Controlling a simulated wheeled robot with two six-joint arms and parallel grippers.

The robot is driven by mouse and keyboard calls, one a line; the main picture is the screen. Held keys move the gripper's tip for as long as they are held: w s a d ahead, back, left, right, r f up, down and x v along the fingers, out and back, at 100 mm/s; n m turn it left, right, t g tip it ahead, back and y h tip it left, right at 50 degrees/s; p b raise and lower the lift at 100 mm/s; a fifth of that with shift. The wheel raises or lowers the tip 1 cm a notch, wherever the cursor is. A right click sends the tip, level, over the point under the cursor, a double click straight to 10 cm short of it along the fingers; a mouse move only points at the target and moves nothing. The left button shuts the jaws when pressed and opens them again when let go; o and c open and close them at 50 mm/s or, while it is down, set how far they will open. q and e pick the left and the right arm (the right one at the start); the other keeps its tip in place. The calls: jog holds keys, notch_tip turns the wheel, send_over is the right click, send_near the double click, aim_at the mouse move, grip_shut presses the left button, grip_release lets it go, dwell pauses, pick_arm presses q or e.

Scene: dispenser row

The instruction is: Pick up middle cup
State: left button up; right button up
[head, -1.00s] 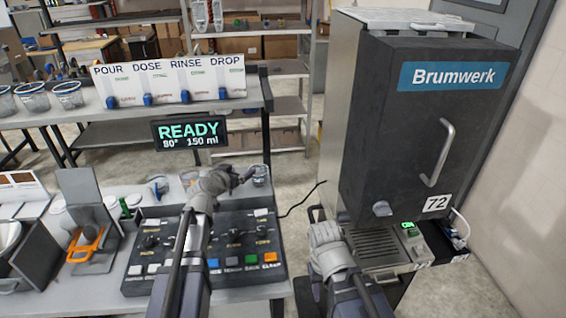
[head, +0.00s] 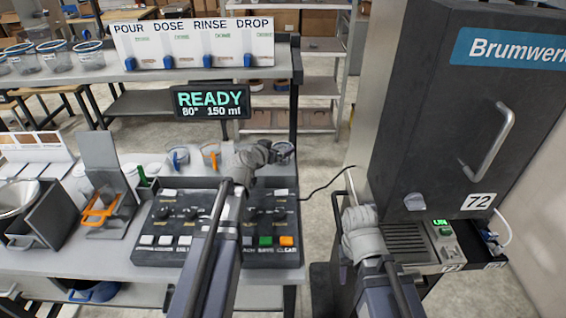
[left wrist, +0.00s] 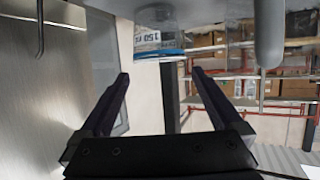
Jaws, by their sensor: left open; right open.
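Which is the middle cup I cannot tell for certain. My left gripper (head: 270,151) is beside the clear right cup, its fingers mostly hidden by its own wrist. In the left wrist view the open, empty jaws (left wrist: 161,76) point toward a clear cup marked 150 (left wrist: 155,27), seen upside down with a blue rim, beyond the fingertips. My right gripper (head: 362,228) is left of the Brumwerk machine, fingers hidden.
The dark control panel (head: 165,240) lies in front of the cups. A READY display (head: 211,101) stands above them. Several cups (head: 55,57) stand on the upper shelf. The Brumwerk machine (head: 455,130) blocks the right side. An orange-handled holder (head: 102,210) stands at left.

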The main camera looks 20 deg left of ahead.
pick_arm(q)
notch_tip(320, 180, down, 4)
jog(key=b, duration=0.3)
jog(key=shift+f, duration=0.2)
jog(key=shift+w+r, duration=0.1)
jog(key=shift+w, duration=0.4)
jog(key=shift+b+x, duration=1.2)
jog(key=shift+x, duration=2.05)
jog(key=shift+c, duration=0.6)
jog(key=c, duration=1)
pick_arm(e)
notch_tip(320, 180, down, 6)
jog(key=shift+f, duration=0.25)
pick_arm(q)
jog(key=shift+r, duration=0.1)
pick_arm(e)
jog(key=shift+r, duration=0.1)
pick_arm(q)
notch_tip(320, 180, up, 10)
jog(key=p, duration=1)
jog(key=shift+d, duration=0.1)
pick_arm(e)
notch_tip(320, 180, up, 10)
